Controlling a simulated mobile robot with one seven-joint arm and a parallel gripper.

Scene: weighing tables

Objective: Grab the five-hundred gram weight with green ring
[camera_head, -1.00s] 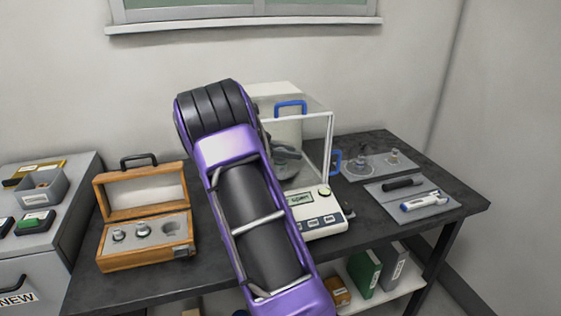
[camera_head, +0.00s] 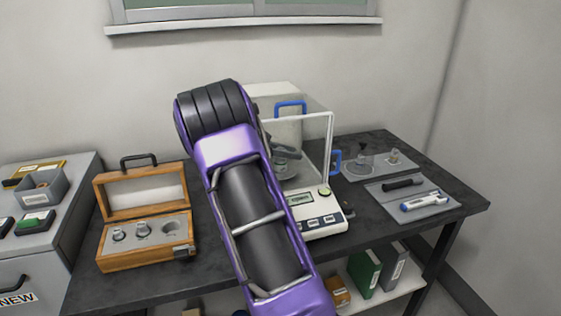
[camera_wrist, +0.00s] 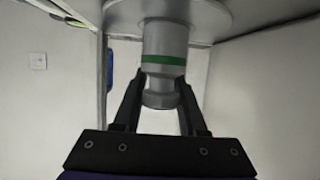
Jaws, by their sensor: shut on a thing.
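The grey metal weight with a green ring (camera_wrist: 165,60) shows in the wrist view, with its broad end at the round pan (camera_wrist: 213,20) of the balance. That view looks upside down, with the pan at the top. My gripper (camera_wrist: 160,92) has its two dark fingers on either side of the weight's narrow neck and knob, and is shut on it. I cannot tell whether the weight touches the pan. In the head view my arm reaches into the balance (camera_head: 318,222) and hides most of the pan and the weight.
The balance's clear draft shield with blue handles (camera_head: 290,108) surrounds my gripper closely. An open wooden weight box (camera_head: 110,258) stands left on the dark table (camera_head: 200,280). Grey trays (camera_head: 425,208) with tools lie right. A grey cabinet (camera_head: 60,250) stands far left.

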